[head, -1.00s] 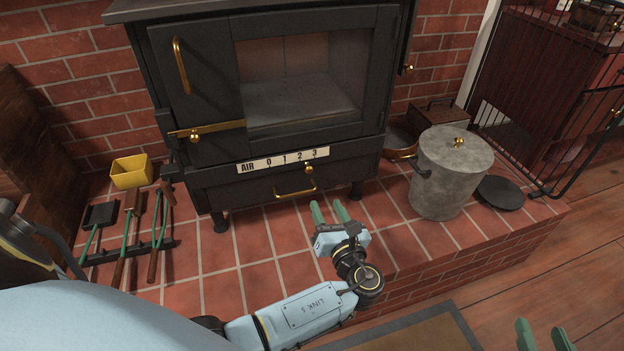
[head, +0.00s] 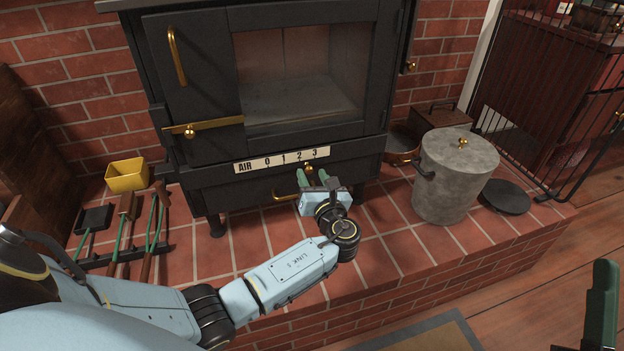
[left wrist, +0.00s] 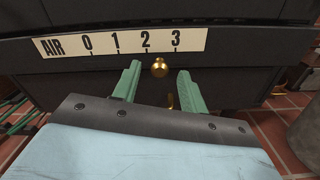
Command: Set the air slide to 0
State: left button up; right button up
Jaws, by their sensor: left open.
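The air slide's brass knob (left wrist: 160,68) sits just below the white AIR scale (left wrist: 125,44), between the marks 2 and 3. In the head view the knob (head: 309,167) shows just above my left gripper. My left gripper (head: 313,175) is open in front of the stove's lower front. In the left wrist view its green fingers stand apart, one on each side of the knob, with gaps; I cannot tell how far the tips are from the panel. My right gripper (head: 590,312) shows partly at the lower right corner, its fingers apart and empty.
A brass handle (head: 279,198) lies below the scale, partly behind my left gripper. A grey lidded bucket (head: 452,180) stands on the brick hearth to the right. Fire tools (head: 122,235) and a yellow box (head: 126,176) are at the left. The stove door (head: 300,75) is shut.

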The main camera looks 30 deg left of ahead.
pick_arm(q)
jog(key=shift+w+a, duration=0.4)
jog(key=shift+a, duration=0.05)
jog(key=shift+c, duration=0.4)
grip_shut()
